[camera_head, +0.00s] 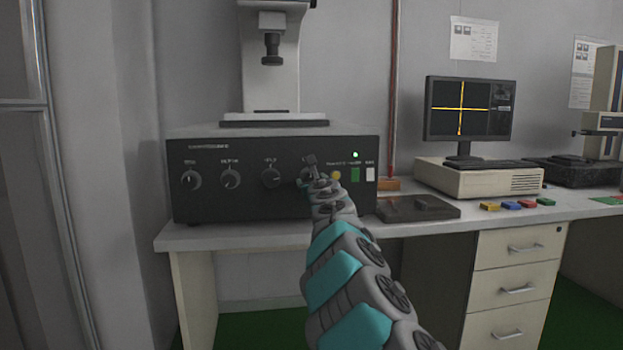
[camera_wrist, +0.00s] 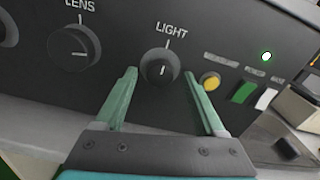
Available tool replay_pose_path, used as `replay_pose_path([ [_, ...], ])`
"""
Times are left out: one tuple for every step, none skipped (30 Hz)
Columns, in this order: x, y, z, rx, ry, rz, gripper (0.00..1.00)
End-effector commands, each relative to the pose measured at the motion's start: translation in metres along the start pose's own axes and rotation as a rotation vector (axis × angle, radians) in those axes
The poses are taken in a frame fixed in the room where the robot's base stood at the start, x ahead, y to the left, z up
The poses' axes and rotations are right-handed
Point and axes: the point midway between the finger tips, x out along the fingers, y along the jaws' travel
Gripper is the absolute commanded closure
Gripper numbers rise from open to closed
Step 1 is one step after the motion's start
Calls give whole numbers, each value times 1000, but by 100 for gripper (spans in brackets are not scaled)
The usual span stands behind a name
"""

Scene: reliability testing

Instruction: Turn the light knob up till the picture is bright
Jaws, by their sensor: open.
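The light knob (camera_wrist: 159,67) is a small round dark knob under the word LIGHT on the black control panel (camera_head: 205,158). In the wrist view its white mark points nearly straight up. My gripper (camera_wrist: 163,72) is open, its two green fingers pointing at the panel, one on each side of the knob. I cannot tell whether the fingers touch it. In the head view my gripper (camera_head: 318,180) hides most of that knob. The monitor (camera_head: 470,108) shows a dark picture with a yellow cross.
The lens knob (camera_wrist: 74,48) is left of the light knob. A yellow button (camera_wrist: 209,82), a green switch (camera_wrist: 243,92) and a white switch (camera_wrist: 266,99) are to its right. A dark flat box (camera_head: 418,208) and several coloured blocks (camera_head: 508,206) lie on the desk.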

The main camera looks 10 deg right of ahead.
Motion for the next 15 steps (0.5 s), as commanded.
replay_pose_path([
  [1,0,0,1,0,0,28],
  [1,0,0,0,0,0,28],
  [2,0,0,0,0,-1,28],
  [2,0,0,0,0,-1,28],
  [2,0,0,0,0,-1,28],
  [2,0,0,0,0,-1,28],
  [2,0,0,-1,0,-2,28],
  [2,0,0,-1,0,-1,28],
  [2,0,0,-1,0,-1,28],
  [2,0,0,-1,0,-1,28],
  [2,0,0,-1,0,-1,28],
  [2,0,0,-1,0,-1,33],
  [2,0,0,-1,0,-1,36],
  [2,0,0,-1,0,-1,40],
  [2,0,0,-1,0,-1,44],
])
